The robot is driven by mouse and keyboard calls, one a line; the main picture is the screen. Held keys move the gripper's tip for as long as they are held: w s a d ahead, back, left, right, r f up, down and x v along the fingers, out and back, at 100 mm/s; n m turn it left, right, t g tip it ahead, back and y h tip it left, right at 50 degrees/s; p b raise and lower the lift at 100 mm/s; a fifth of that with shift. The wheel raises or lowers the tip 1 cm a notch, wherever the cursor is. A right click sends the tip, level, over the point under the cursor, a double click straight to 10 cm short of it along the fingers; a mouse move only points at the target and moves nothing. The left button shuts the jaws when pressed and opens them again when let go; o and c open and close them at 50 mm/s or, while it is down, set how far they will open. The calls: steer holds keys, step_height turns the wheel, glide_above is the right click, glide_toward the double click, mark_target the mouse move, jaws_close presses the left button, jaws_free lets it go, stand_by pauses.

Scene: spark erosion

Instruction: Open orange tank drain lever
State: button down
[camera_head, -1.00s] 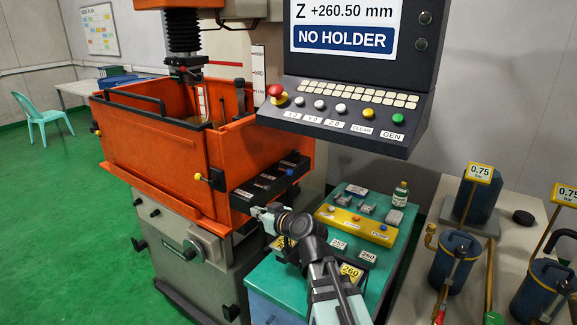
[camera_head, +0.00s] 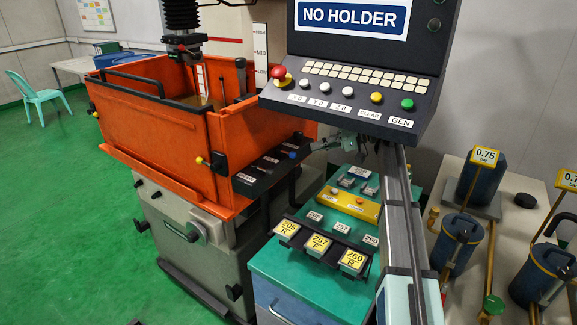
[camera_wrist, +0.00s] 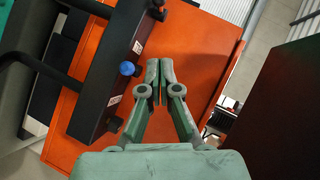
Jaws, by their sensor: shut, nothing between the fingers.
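The orange tank (camera_head: 150,135) stands left of centre in the head view. A black panel (camera_head: 262,165) with white labels and small levers runs along its right side. A blue knob (camera_head: 292,155) sits at the panel's far end, and a yellow knob (camera_head: 199,160) is at the tank's front corner. In the wrist view the blue knob (camera_wrist: 127,68) is just left of my gripper (camera_wrist: 153,64), which is shut and empty, with orange tank wall behind it. The fingers appear apart from the knob. In the head view my gripper (camera_head: 335,143) is small, under the control console.
The control console (camera_head: 350,85) overhangs my gripper and arm. Below is a teal cabinet (camera_head: 290,262) with labelled holders and a yellow tray (camera_head: 345,205). Blue canisters (camera_head: 455,240) stand on the table at right. Open green floor lies at left.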

steer(key=shift+a, duration=0.15)
steer(key=p, duration=0.5)
glide_toward(262, 170)
steer(key=a, duration=0.3)
steer(key=shift+w+a+f+p, duration=0.1)
steer(key=shift+f+p, duration=0.05)
steer(key=shift+f, duration=0.25)
steer(key=shift+w+a+f+p, duration=0.15)
steer(key=shift+f, duration=0.25)
